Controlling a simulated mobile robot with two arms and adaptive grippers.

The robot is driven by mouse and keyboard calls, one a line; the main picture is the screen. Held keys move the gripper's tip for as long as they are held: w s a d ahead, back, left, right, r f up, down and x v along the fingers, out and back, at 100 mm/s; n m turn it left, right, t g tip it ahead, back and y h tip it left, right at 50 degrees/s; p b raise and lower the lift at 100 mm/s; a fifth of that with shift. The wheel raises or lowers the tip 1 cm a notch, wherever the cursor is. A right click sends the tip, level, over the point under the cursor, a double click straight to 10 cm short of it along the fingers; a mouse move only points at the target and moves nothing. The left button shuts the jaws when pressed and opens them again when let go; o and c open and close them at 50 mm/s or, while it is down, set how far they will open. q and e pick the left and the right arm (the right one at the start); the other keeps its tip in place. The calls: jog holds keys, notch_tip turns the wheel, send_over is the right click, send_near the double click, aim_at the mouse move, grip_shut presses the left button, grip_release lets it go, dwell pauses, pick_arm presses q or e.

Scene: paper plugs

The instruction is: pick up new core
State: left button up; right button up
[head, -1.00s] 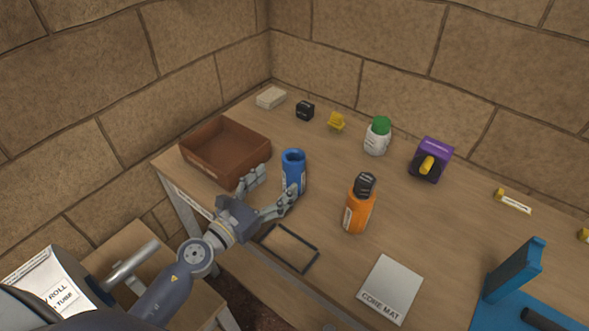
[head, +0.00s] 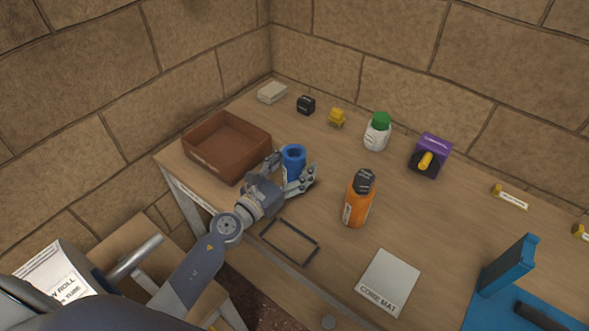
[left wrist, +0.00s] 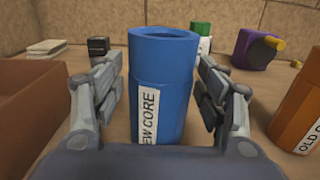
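The new core is a blue hollow cylinder (head: 293,158) standing upright on the table, left of the orange bottle. In the left wrist view the blue new core (left wrist: 160,85), with a white label, stands between my two fingers. My left gripper (head: 290,178) is open around it, with a small gap visible on each side in the wrist view. The orange old core (head: 358,199) with a black top stands to the right; it also shows in the left wrist view (left wrist: 300,105). My right gripper is not in view.
A brown open box (head: 228,147) sits close to the left of the new core. A black rectangular outline (head: 290,242) lies in front, and a grey core mat (head: 388,282) at front right. A green-capped bottle (head: 377,132) and purple box (head: 431,154) stand behind.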

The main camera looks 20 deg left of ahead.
pick_arm(q)
jog(key=c, duration=0.8)
jog(key=shift+r, duration=0.15)
